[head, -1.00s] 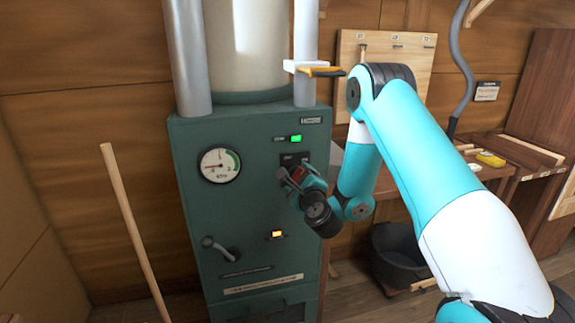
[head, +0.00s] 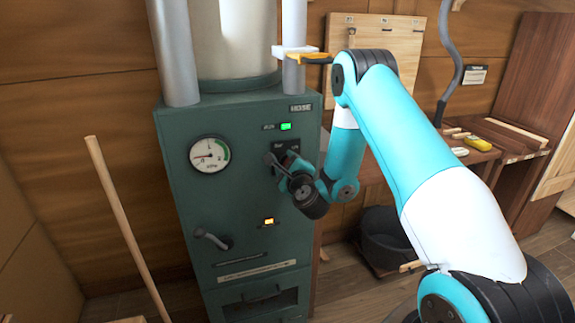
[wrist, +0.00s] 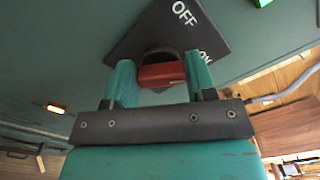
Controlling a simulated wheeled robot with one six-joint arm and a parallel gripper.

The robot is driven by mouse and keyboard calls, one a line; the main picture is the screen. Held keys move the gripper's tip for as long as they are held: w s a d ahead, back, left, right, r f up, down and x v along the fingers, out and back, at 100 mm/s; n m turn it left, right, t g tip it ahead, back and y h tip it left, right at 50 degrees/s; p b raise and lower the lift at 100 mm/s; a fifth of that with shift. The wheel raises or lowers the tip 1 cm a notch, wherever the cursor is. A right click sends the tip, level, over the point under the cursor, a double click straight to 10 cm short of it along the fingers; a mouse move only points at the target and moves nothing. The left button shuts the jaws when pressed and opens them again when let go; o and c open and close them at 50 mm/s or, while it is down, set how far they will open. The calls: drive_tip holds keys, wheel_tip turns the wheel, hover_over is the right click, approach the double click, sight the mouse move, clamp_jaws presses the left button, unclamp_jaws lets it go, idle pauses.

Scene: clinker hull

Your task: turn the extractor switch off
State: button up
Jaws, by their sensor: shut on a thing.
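The extractor switch is a red knob (wrist: 160,75) on a dark plate (wrist: 128,42) marked OFF and ON in the wrist view. My gripper (wrist: 161,84) is shut on the red knob, with a teal finger on either side. The knob's pointing end is partly hidden, so I cannot tell which mark it is at. In the head view, the switch plate (head: 284,143) is on the front of the green extractor cabinet (head: 180,190), and my gripper (head: 282,160) covers the knob there.
A green lamp (head: 286,127) above the plate is lit. An amber lamp (head: 268,221) glows lower down. A gauge (head: 209,155) and a grey lever (head: 213,238) are on the cabinet front. A wooden pole (head: 125,225) leans at left. A black bucket (head: 380,235) stands at right.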

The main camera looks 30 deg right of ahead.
drive_tip(key=shift+n, duration=0.3)
drive_tip(key=n+p, duration=0.1)
drive_tip(key=n, duration=0.2)
drive_tip(key=n+p, duration=0.1)
drive_tip(key=n, duration=0.3)
drive_tip(key=n+p, duration=0.1)
drive_tip(key=n, duration=0.3)
drive_tip(key=shift+f, duration=0.4)
drive_tip(key=shift+s, duration=0.1)
drive_tip(key=o, duration=0.9)
drive_tip(key=shift+o, duration=0.2)
drive_tip(key=shift+a, duration=0.1)
